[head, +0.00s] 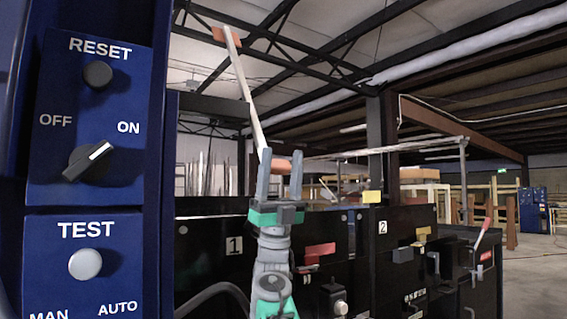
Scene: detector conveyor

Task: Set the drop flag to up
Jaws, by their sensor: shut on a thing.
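The drop flag looks like a long pale bar (245,95) with a red-orange piece at its top end (232,35). It points steeply upward and leans a little to the left. My gripper (281,154) points up in the middle of the head view. It is shut on a short orange piece (281,165) between its grey fingers. The bar's lower end meets the picture at the left finger. Whether the orange piece joins the bar is hidden by that finger.
A blue panel (80,205) with RESET, OFF/ON and TEST controls stands close on the left. Black cabinets marked 1 (205,265) and 2 (405,285) stand behind my arm, with red and yellow parts. A red-handled lever (483,232) is at right. Open floor (535,285) lies at far right.

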